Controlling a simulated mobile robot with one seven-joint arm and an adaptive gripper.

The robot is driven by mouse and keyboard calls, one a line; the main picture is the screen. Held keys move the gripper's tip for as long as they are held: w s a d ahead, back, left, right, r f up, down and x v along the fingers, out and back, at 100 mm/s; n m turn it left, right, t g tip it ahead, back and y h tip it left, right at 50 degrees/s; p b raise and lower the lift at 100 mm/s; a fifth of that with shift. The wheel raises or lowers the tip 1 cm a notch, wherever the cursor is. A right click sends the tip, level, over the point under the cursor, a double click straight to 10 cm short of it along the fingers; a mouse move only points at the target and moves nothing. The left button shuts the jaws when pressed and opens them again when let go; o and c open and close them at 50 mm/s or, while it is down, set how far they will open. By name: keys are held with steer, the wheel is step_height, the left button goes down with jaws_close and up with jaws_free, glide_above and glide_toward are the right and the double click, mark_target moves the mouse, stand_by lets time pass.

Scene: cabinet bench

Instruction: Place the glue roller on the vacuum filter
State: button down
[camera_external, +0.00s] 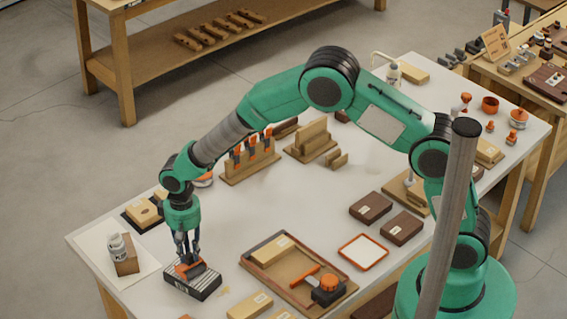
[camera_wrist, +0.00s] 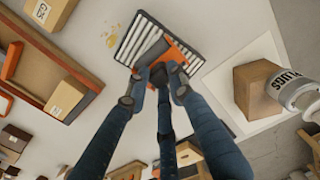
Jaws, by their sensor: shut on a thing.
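The vacuum filter (camera_external: 205,288) is a black-framed block with white pleats, lying near the front left of the table; it also shows in the wrist view (camera_wrist: 128,42). An orange and grey piece, which I take to be the glue roller (camera_external: 190,268), is over the filter's top; it appears to rest on it, but contact is hard to see. In the wrist view the glue roller (camera_wrist: 180,50) lies across the pleats, partly hidden by my fingers. My gripper (camera_external: 187,256) points down and is shut on the glue roller; its dark fingers fill the wrist view (camera_wrist: 160,76).
A wooden tray (camera_external: 262,284) with a box, an orange-handled tool and a black block with an orange knob stands to the right. A white sheet (camera_external: 92,250) holding a wooden block (camera_external: 126,262) and a bottle (camera_external: 116,245) lies left. The table's front edge is close.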

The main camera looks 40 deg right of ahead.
mark_target(189, 254)
steer(key=shift+f, duration=0.15)
steer(key=c, duration=1.5)
jaws_free()
step_height(189, 254, up, 12)
steer(key=shift+r+p, duration=0.15)
steer(key=shift+p, duration=0.7)
